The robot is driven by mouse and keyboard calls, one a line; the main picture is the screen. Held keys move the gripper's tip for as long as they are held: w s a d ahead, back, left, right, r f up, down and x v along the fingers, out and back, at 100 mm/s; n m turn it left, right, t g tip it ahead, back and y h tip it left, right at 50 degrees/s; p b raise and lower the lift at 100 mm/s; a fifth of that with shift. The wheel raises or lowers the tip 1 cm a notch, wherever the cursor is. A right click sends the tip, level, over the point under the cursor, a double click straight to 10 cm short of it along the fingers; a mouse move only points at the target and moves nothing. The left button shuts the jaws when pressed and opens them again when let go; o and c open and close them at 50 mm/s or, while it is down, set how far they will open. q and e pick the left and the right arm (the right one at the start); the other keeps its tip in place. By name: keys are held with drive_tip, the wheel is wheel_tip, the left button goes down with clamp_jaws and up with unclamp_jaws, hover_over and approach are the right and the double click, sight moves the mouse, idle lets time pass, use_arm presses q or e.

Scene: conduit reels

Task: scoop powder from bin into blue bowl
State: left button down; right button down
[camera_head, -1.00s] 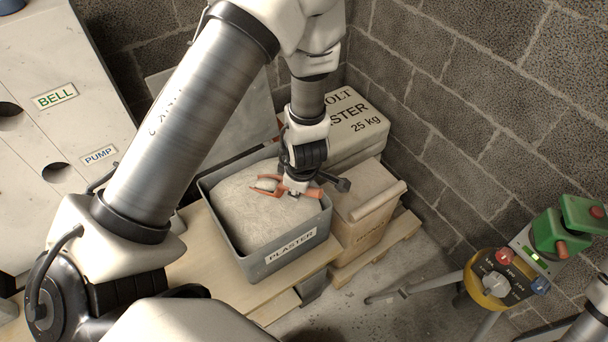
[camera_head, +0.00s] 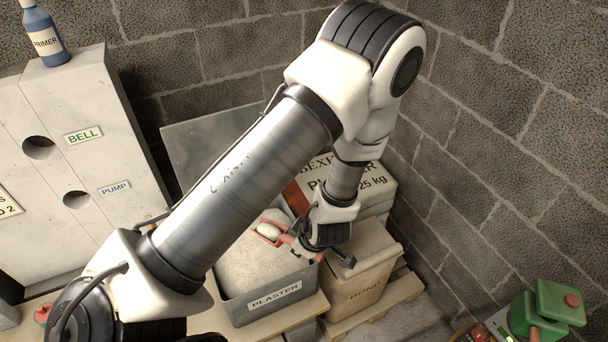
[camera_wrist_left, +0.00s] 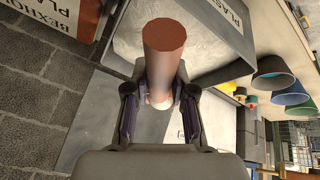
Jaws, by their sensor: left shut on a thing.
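My left gripper (camera_head: 302,247) is shut on the red-brown handle of a scoop (camera_head: 262,236). The handle (camera_wrist_left: 164,50) fills the space between its fingers in the left wrist view. The scoop's orange pan holds a pale heap of powder (camera_head: 269,230) and appears to be over the bin. The grey bin (camera_head: 235,309), labelled PLASTER, holds pale powder (camera_head: 250,268). My arm hides part of it. A blue bowl-like vessel (camera_wrist_left: 290,95) shows at the right of the left wrist view, apart from the gripper. My right gripper is not in view.
A BOND box (camera_head: 362,285) and a white plaster bag (camera_head: 372,188) stand right of the bin, near the block wall (camera_head: 480,150). A pale cabinet (camera_head: 60,170) with a blue primer bottle (camera_head: 44,35) is at left.

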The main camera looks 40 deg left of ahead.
use_arm(q)
drive_tip(key=shift+d+r, duration=0.2)
drive_tip(key=shift+r, duration=0.2)
drive_tip(key=shift+w+d, duration=0.1)
drive_tip(key=shift+d, duration=0.15)
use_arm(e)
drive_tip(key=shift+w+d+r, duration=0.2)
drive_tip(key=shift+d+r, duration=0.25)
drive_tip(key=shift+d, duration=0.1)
use_arm(q)
drive_tip(key=shift+a, duration=0.1)
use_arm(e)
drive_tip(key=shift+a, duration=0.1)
